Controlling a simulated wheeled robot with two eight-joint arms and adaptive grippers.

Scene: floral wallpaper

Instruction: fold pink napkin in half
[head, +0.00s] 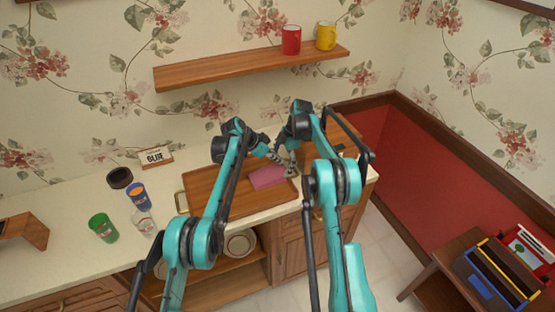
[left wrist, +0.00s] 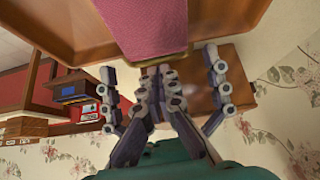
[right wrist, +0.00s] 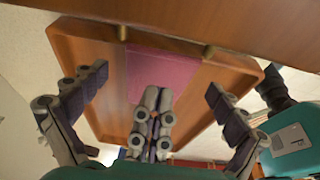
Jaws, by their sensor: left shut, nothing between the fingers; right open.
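The pink napkin (head: 267,178) lies on the wooden tray (head: 207,186), towards its right side. I cannot tell whether it has a fold. It also shows in the left wrist view (left wrist: 150,25) and the right wrist view (right wrist: 155,72). My left gripper (head: 277,157) is shut and empty, at the napkin's far right side; in the left wrist view its fingers (left wrist: 160,72) are close to the napkin's edge. My right gripper (head: 291,171) is open and empty beside the napkin's right edge, close to the left gripper. Whether either touches the cloth is unclear.
The tray has a brass handle (head: 181,202) at its left. A green cup (head: 103,228), a blue cup (head: 139,196), a clear glass (head: 143,222) and a dark bowl (head: 119,178) stand left on the counter. A shelf (head: 240,68) with red and yellow mugs hangs above.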

